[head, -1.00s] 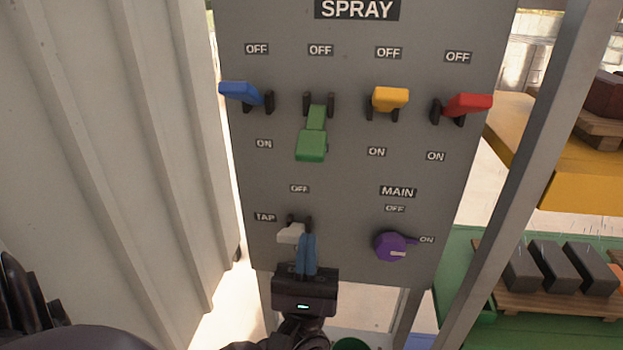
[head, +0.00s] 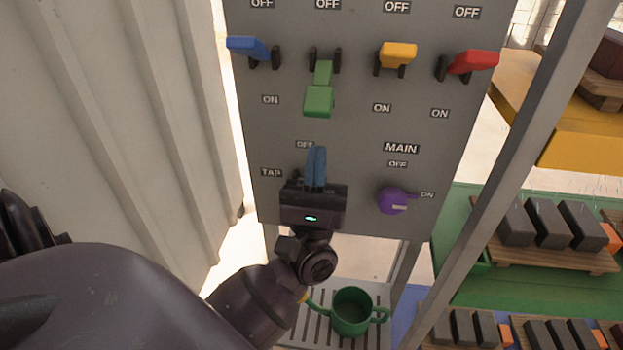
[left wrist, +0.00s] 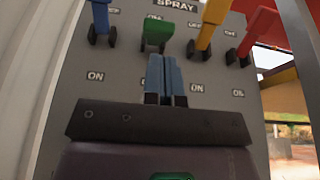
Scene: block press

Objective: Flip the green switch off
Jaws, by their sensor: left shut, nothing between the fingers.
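The green switch (head: 319,100) is on the grey panel (head: 356,132), second from the left in the upper row. Its handle points down, towards the ON side. It also shows in the left wrist view (left wrist: 156,33), just beyond my fingertips. My left gripper (head: 317,149) is shut and empty, with its blue fingers pointing up below the green switch. In the head view a gap shows between the fingertips and the handle; in the left wrist view (left wrist: 163,58) they look close, and I cannot tell the exact distance. My right gripper is not in view.
Blue (head: 247,47), yellow (head: 398,54) and red (head: 474,62) switches flank the green one. A purple MAIN knob (head: 391,201) is lower right. My gripper hides the TAP switch. A green two-handled cup (head: 351,312) stands below the panel. A corrugated wall (head: 120,110) is left.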

